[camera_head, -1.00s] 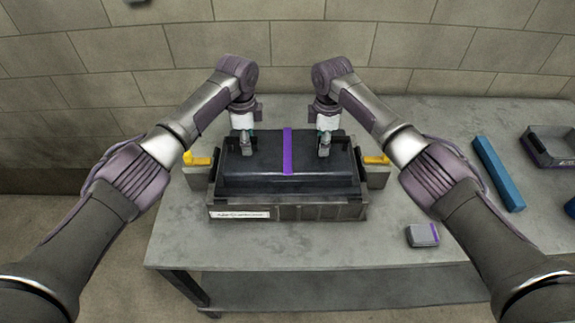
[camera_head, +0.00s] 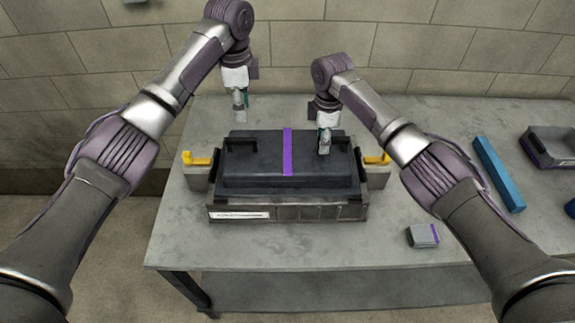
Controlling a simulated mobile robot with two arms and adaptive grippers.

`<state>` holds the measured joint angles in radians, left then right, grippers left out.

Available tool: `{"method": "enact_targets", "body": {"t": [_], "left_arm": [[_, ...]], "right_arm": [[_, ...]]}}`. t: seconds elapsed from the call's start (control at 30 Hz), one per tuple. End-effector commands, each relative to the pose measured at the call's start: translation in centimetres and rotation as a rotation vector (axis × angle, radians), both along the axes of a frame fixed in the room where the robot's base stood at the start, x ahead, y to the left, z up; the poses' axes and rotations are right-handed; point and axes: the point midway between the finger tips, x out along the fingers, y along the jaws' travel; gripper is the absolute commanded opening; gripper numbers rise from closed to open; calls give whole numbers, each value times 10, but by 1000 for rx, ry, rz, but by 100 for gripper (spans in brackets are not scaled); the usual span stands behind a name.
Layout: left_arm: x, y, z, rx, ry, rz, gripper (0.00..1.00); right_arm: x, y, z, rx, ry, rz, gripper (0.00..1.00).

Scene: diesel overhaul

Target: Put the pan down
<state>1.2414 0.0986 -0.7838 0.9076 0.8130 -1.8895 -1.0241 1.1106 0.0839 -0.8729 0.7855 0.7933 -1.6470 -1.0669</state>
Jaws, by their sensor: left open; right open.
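The dark pan (camera_head: 255,172), with a purple stripe across its middle, rests upside down or lidded on a grey slotted cradle (camera_head: 290,212) on the table. A black handle (camera_head: 241,143) shows on its left part. My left gripper (camera_head: 240,117) is open and empty, raised above and behind that handle, apart from the pan. My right gripper (camera_head: 324,149) is open at the right part of the pan's top, around or beside the right handle, which it mostly hides.
Yellow clamps (camera_head: 197,160) and (camera_head: 376,159) stand at both sides of the cradle. A small grey block (camera_head: 422,236) lies at the front right. A blue bar (camera_head: 498,174) and a grey tray (camera_head: 552,150) lie further right. The table's (camera_head: 190,235) front left is clear.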

Motion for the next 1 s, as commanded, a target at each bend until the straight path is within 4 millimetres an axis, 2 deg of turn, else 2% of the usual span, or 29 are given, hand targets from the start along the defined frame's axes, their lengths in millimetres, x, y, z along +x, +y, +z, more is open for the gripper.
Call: {"method": "enact_targets", "body": {"t": [0.3,0.5,0.7,1.0], "left_arm": [[0,0,0,0,0,0,42],[0,0,0,0,0,0,42],[0,0,0,0,0,0,42],[0,0,0,0,0,0,42]], "right_arm": [[1,0,67,3,-6,0,42],[1,0,98,1,-3,0,42],[1,0,109,1,-2,0,42],[1,0,109,1,-1,0,42]]}}
